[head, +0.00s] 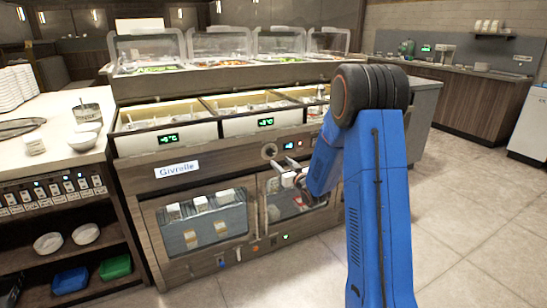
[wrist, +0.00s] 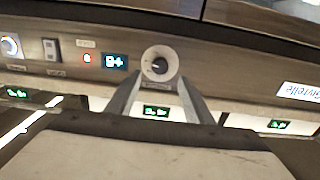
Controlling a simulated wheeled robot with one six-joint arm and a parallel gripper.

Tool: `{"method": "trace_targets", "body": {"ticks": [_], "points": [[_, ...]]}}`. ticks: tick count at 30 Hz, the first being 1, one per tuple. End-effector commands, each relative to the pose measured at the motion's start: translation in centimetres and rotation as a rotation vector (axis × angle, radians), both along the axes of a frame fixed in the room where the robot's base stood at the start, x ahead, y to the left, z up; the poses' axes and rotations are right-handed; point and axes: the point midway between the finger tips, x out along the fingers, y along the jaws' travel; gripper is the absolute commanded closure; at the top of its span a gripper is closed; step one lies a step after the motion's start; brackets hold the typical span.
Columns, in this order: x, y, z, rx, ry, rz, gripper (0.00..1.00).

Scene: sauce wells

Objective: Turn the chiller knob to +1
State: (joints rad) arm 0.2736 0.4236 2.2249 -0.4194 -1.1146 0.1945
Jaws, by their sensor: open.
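The chiller knob (head: 270,150) is a round dial with a dark centre and pale ring on the wood front panel of the counter. It also shows in the wrist view (wrist: 159,64), which is upside down. My gripper (head: 285,166) is open and empty in front of the panel, just below and right of the knob in the head view. In the wrist view its two fingers (wrist: 159,82) stand on either side of the knob's lower part, apparently short of it. A small display (wrist: 114,61) beside the knob shows a plus sign and a digit, perhaps 8.
A red light (wrist: 87,59), a switch (wrist: 51,49) and a second dial (wrist: 10,45) share the panel. Refrigerated drawers (head: 168,132) with green displays are above, glass doors (head: 205,222) below. A white side counter (head: 50,160) stands left. The floor at right is clear.

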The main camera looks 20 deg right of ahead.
Motion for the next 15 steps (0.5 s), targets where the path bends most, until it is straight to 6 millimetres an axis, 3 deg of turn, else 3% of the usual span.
{"method": "trace_targets", "body": {"ticks": [9,15], "points": [[5.4,0.6,-0.1,-0.001,0.0,0.001,0.53],[7.5,0.8,-0.1,-0.001,0.0,0.0,0.53]]}}
